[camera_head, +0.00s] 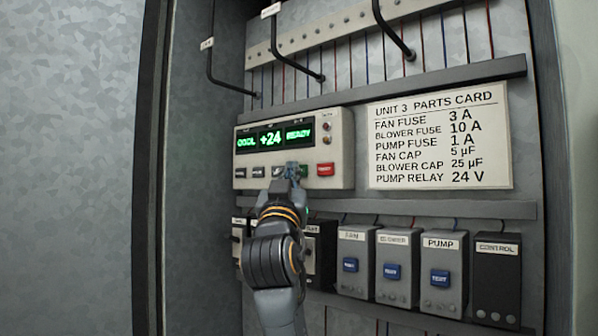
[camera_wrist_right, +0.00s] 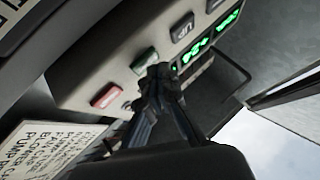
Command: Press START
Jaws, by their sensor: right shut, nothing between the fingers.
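The pale control panel (camera_head: 343,150) is fixed in the cabinet, its green display (camera_head: 272,137) reading COOL, +24 and READY. In the head view my right gripper (camera_head: 291,169) is in front of the button row, left of the red button (camera_head: 325,169), and covers most of the button there. In the right wrist view the green button (camera_wrist_right: 145,60) shows between the red button (camera_wrist_right: 105,96) and a dark button (camera_wrist_right: 182,27); its lettering is not readable. My right gripper (camera_wrist_right: 160,72) is shut and empty, its tips beside the green button. I cannot tell whether they touch. My left gripper is not in view.
A parts card (camera_head: 440,140) is to the right of the panel. Below is a row of modules, among them PUMP (camera_head: 436,270) and CONTROL (camera_head: 497,278). Black rods (camera_head: 394,32) hang above the panel. The cabinet's left wall (camera_head: 205,200) is close to my arm.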

